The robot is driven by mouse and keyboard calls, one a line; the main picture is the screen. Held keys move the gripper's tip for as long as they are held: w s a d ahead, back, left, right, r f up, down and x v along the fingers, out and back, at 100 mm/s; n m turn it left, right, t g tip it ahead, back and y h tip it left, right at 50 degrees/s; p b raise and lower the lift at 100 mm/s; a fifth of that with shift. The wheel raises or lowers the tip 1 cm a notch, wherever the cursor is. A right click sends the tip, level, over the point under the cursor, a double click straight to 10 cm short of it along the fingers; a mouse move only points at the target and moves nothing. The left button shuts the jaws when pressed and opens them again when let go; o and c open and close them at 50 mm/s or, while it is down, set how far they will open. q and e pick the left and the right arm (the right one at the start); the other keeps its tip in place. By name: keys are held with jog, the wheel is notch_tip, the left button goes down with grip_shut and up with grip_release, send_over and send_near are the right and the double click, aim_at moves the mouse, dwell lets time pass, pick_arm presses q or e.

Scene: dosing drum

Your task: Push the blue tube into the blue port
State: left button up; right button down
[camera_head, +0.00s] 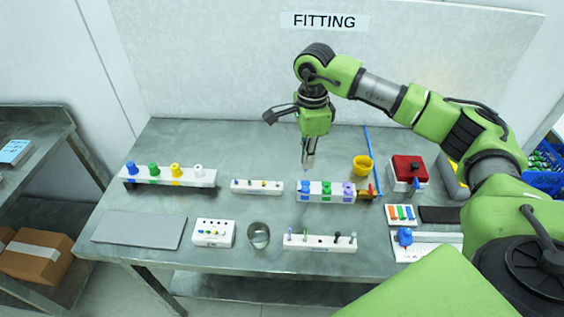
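A long thin blue tube (368,145) lies on the table to the right of my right gripper, running back to front past the yellow cup. A white block (328,199) at the table's middle carries blue, green and purple ports; the blue port (304,187) is at its left end. My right gripper (307,164) points down just above and behind the blue port, apart from the long tube. Its fingertips look close together, but they are too small to tell whether they are shut or hold something. My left gripper is not in view.
A yellow cup (362,167) and a red-topped box (408,172) stand right of the block. A rack with coloured knobs (167,178), small white blocks (257,187), a metal cup (258,236) and a grey mat (139,230) lie left. The back left table is clear.

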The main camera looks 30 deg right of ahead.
notch_tip(320, 180, down, 5)
jog(key=b, duration=0.2)
jog(key=shift+s+d+r+b, duration=0.1)
jog(key=shift+r+b, duration=0.1)
jog(key=shift+b, duration=0.2)
jog(key=shift+f+b, duration=0.35)
jog(key=shift+f, duration=0.1)
jog(key=shift+b, duration=0.3)
dwell(0.3)
jog(key=shift+f+b, duration=1.15)
jog(key=shift+f, duration=0.3)
dwell(0.5)
